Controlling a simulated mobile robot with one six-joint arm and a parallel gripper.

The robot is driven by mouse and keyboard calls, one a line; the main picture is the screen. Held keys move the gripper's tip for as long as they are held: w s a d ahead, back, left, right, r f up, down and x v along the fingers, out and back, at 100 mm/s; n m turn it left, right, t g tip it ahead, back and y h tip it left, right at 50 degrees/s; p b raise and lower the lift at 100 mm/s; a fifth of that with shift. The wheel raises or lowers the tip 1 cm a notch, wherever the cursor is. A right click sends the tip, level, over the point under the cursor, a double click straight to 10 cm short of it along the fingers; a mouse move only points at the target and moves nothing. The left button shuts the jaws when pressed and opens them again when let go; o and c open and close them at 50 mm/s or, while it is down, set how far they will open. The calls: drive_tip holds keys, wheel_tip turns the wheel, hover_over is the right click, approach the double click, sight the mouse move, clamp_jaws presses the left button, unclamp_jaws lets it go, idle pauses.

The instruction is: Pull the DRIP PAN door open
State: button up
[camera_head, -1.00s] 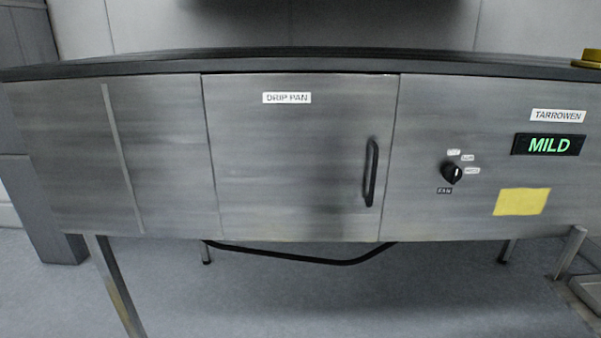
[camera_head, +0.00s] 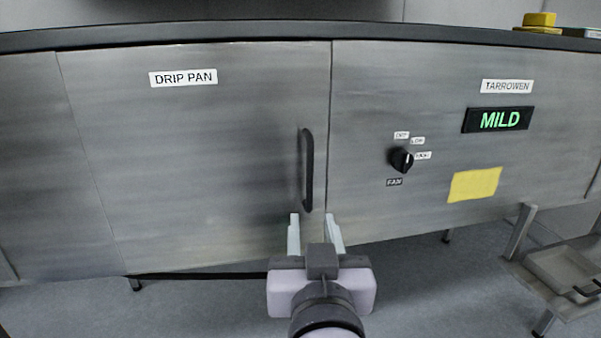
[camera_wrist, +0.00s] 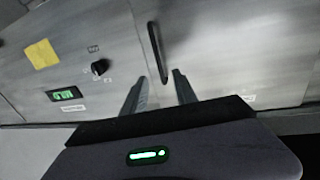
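The DRIP PAN door (camera_head: 190,150) is a flat grey metal panel with a white label, and it looks shut, flush with the front. Its black vertical bar handle (camera_head: 308,170) is near the door's right edge. My gripper (camera_head: 315,222) is in front of the door, just below the handle in the head view, with its two pale fingers apart and nothing between them. In the wrist view, the handle (camera_wrist: 156,50) stands beyond the gap between the open fingers (camera_wrist: 160,85), apart from them.
Right of the door are a black fan knob (camera_head: 401,160), a green MILD display (camera_head: 497,119) and a yellow note (camera_head: 474,184). A metal tray (camera_head: 565,262) is low at the right. Open floor lies below the cabinet.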

drive_tip(key=w+r+p, duration=0.2)
drive_tip(key=w+p, duration=0.2)
drive_tip(key=p, duration=0.5)
approach(310, 175)
drive_tip(key=w, duration=0.7)
drive_tip(key=w+a+b, duration=0.1)
drive_tip(key=w, duration=0.2)
drive_tip(key=shift+w+a+f, duration=0.1)
drive_tip(key=shift+w, duration=0.2)
clamp_jaws()
